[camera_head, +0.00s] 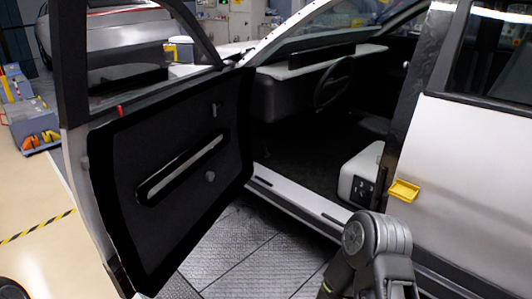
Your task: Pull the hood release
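A white car stands with its front door (175,170) swung wide open to the left. Through the doorway I see the dashboard (285,88), the dark steering wheel (333,84) and the dark footwell (290,135). I cannot make out a hood release lever; the area under the dashboard is in deep shadow. A grey link of my arm rises from the bottom edge at right of centre, in front of the sill. Neither of my grippers shows in this view, so I cannot see what they hold.
A yellow handle (403,190) sits on the closed rear door (470,170). The white seat base (360,175) stands inside the doorway behind the sill (305,208). Metal floor plates (235,250) lie clear between the open door and the sill. Another car (120,35) stands at back left.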

